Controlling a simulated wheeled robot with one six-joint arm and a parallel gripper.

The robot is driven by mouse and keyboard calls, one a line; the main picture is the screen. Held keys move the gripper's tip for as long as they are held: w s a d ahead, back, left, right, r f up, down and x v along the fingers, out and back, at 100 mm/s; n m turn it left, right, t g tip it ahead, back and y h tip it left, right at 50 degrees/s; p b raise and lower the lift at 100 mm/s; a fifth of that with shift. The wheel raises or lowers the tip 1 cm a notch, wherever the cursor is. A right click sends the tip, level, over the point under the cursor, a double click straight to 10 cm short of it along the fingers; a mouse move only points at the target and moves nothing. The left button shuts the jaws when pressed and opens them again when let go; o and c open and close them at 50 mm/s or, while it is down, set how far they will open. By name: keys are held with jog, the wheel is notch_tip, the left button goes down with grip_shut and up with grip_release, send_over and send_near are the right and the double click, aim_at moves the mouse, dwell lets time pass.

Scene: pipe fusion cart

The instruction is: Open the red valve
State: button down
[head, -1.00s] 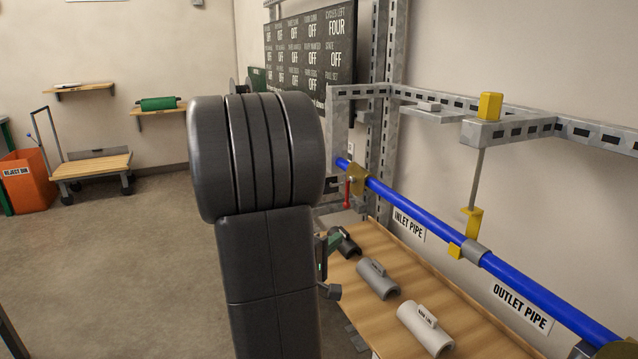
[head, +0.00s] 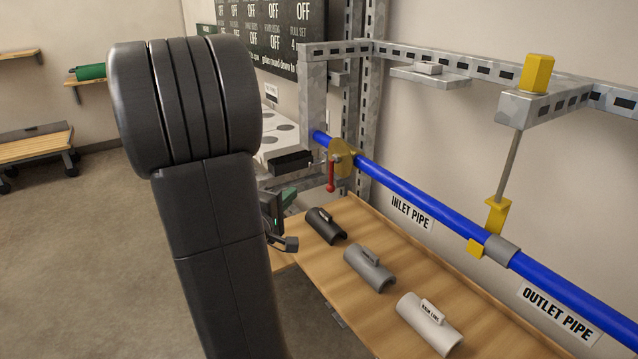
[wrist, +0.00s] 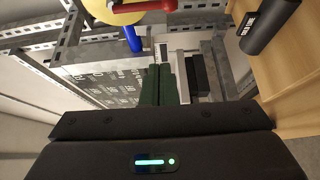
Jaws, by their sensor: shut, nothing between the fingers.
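The red valve handle (head: 331,175) hangs down beside a brass-coloured disc (head: 342,157) at the far end of the blue pipe (head: 400,187). In the wrist view, part of the red handle (wrist: 155,6) shows at the top edge, in front of the yellowish disc (wrist: 115,12). My gripper (wrist: 160,72) has its dark green fingers together with nothing between them, apart from the handle and below it in that view. In the head view my arm hides much of the gripper; a green part (head: 284,198) shows left of and below the valve.
A wooden bench (head: 370,315) under the pipe carries a black half-shell (head: 325,226), a grey one (head: 368,268) and a white one (head: 430,322). A yellow-topped clamp (head: 495,225) stands over the pipe. Metal framing (head: 313,95) rises by the valve. Open floor lies left.

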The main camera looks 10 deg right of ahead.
aim_at(332, 174)
jog(key=w+d+b, duration=0.1)
jog(key=w+d, duration=0.3)
jog(key=d, duration=0.4)
jog(key=shift+w+d+b, duration=0.15)
jog(key=shift+d+b, duration=0.05)
jog(key=shift+b, duration=0.1)
jog(key=shift+r+p, duration=0.15)
jog(key=shift+p, duration=0.55)
